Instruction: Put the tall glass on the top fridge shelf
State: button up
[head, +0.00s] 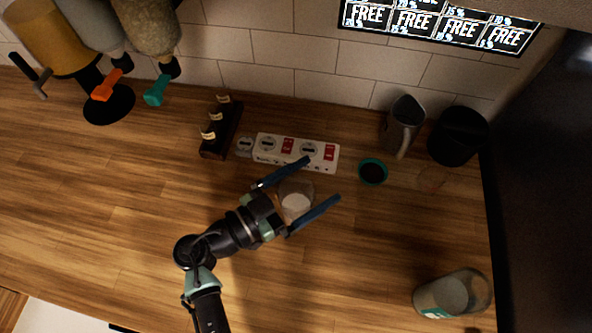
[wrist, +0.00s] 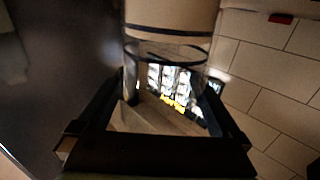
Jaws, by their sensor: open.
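A clear glass with pale contents (head: 296,204) stands on the wooden counter between the two blue fingers of my gripper (head: 322,179). My gripper is open, with one finger on each side of the glass. In the wrist view the glass (wrist: 168,48) shows upper middle, between the dark fingers, with a pale body and dark rings. Contact with the fingers cannot be told. Another, larger glass container with a green-and-white label (head: 452,295) is at the lower right of the counter. The fridge shelf cannot be made out.
A white power strip (head: 295,152) lies behind the glass, with a dark rack of small bottles (head: 220,128) to its left. A teal-rimmed cup (head: 372,172), a grey pitcher (head: 404,122) and a black canister (head: 457,137) stand to the right. A tall dark panel (head: 545,190) bounds the right side.

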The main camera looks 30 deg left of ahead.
grip_shut()
dwell(0.3)
jog(key=shift+r, duration=0.15)
